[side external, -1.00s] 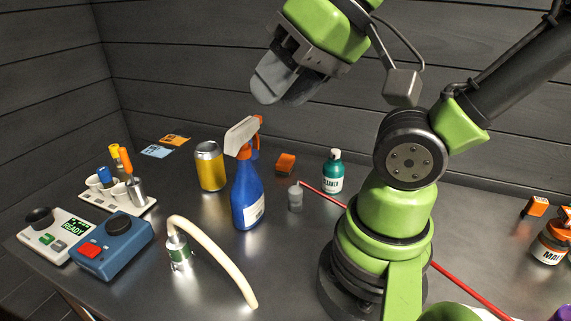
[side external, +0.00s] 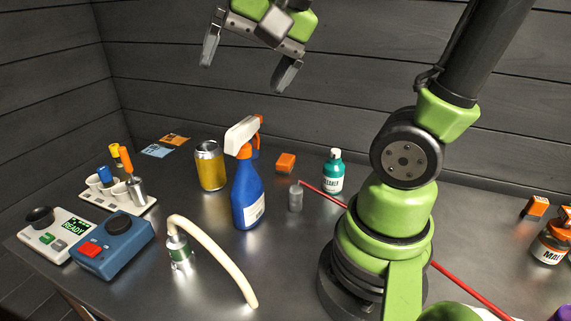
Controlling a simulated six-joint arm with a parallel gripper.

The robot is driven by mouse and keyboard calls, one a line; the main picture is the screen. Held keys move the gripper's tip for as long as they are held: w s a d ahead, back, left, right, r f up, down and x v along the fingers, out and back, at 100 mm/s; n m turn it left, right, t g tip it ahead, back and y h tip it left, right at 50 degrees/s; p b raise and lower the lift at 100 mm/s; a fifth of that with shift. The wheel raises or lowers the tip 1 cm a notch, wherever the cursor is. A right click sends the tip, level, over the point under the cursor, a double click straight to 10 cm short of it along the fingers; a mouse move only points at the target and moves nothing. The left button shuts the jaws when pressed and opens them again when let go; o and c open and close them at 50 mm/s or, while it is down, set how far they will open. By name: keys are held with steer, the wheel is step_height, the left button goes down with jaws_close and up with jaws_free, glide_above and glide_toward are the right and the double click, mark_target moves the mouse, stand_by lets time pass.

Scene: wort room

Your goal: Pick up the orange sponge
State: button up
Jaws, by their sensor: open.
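A small orange block (side external: 286,162), which looks like the sponge, lies on the dark table behind the spray bottle. A second small orange block (side external: 536,206) lies at the far right; I cannot tell for certain which of the two is the sponge. My gripper (side external: 245,74) is open and empty, high in the air above the table, with its fingers spread and pointing down. It is well apart from both orange blocks.
A blue spray bottle (side external: 247,195) stands in front of the nearer block, with a yellow can (side external: 210,166) to its left. A teal cleaner bottle (side external: 333,174), a grey cylinder (side external: 296,198) and a red rod (side external: 323,193) are to its right. A pale curved hose (side external: 219,252) lies in front.

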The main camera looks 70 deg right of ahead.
steer(key=w+d+f+m+g+h, duration=0.15)
steer(key=w+d+f+m, duration=0.25)
steer(key=w+d+m, duration=0.45)
steer(key=m+g, duration=0.5)
steer(key=m, duration=1.1)
glide_above(283, 158)
steer(key=shift+t+y, duration=0.25)
steer(key=shift+y, duration=0.2)
steer(key=f, duration=2.2)
steer(key=shift+w+a+f, duration=0.15)
steer(key=shift+w+f, duration=0.05)
steer(key=f, duration=0.5)
steer(key=shift+s+f, duration=0.3)
steer(key=shift+c, duration=0.4)
steer(key=c, duration=0.9)
